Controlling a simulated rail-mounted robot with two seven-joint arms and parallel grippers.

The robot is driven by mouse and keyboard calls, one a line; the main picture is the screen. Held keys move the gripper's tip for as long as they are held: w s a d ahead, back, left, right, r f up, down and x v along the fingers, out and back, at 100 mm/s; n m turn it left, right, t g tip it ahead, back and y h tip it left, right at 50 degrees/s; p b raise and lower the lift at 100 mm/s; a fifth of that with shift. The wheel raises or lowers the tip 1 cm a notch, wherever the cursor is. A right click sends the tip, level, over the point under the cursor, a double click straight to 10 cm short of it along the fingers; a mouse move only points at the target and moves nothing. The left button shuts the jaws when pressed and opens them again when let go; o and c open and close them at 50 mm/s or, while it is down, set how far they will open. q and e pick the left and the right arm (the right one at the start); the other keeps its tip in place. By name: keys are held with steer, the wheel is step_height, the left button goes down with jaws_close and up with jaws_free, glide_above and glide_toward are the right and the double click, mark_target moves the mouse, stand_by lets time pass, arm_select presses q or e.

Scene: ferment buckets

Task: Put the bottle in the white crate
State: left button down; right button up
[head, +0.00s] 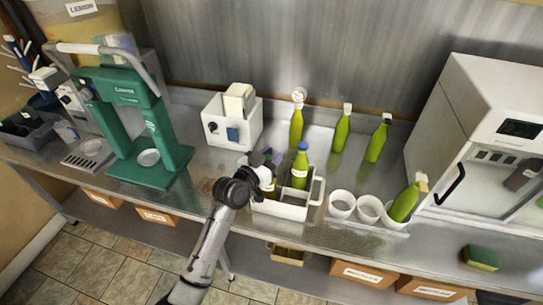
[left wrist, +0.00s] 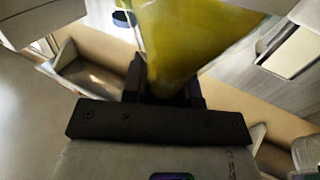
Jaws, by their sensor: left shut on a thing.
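The white crate (head: 281,210) stands near the front edge of the metal counter, with dividers and a handle at its right end. A green bottle with a blue cap (head: 300,168) stands upright in it. My left gripper (head: 262,168) is at the crate's left part, shut on a yellow-green bottle (left wrist: 192,40), which fills the top middle of the left wrist view. In the head view this bottle is mostly hidden by my gripper; I cannot tell whether its base touches the crate floor. My right gripper is in neither view.
Behind the crate stand several green bottles (head: 341,132) and a white box (head: 233,130). White cups (head: 342,204) and a tilted green bottle (head: 404,203) are at its right. A green press (head: 135,125) stands left; a white cabinet (head: 478,150) stands right.

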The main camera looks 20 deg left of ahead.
arm_select(q)
steer(key=shift+f, duration=0.1)
steer(key=shift+f, duration=0.15)
steer(key=c, duration=0.9)
jaws_free()
steer(key=shift+s, duration=0.2)
steer(key=b+v, duration=0.2)
steer(key=v, duration=0.9)
steer(key=shift+s+a, duration=0.15)
steer(key=shift+s, duration=0.1)
